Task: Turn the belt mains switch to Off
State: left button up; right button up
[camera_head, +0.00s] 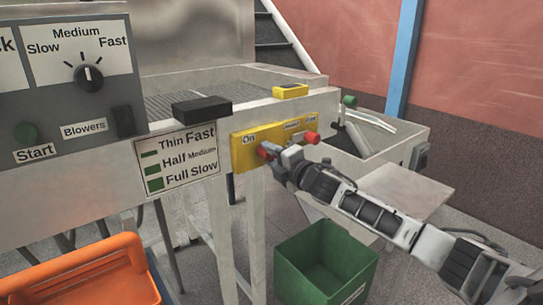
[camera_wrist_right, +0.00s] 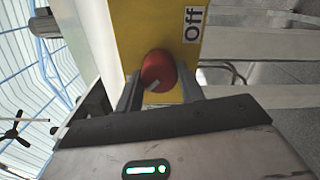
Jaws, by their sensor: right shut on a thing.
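The yellow switch panel (camera_head: 243,155) is on the front of the machine, with "On" at its left and a label at its right too small to read surely. Red parts (camera_head: 312,137) show on both sides of my right gripper (camera_head: 284,153), which covers the panel's middle. In the right wrist view, a round red knob (camera_wrist_right: 158,68) with a pale mark sits between the fingers of my right gripper (camera_wrist_right: 160,88), which is shut on it. An "Off" label (camera_wrist_right: 193,25) shows on the yellow panel beside it. My left gripper is out of view.
A control box with a speed dial (camera_head: 88,77) and green Start button (camera_head: 26,133) is at the left. A black block (camera_head: 201,109) sticks out beside the panel. A green bin (camera_head: 325,265) stands below my right arm; an orange container (camera_head: 85,275) is at lower left.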

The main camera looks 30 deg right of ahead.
jog(key=o, duration=1)
jog(key=s, duration=0.5)
jog(key=s+d+b, duration=0.1)
jog(key=s, duration=1)
jog(key=shift+d, duration=0.15)
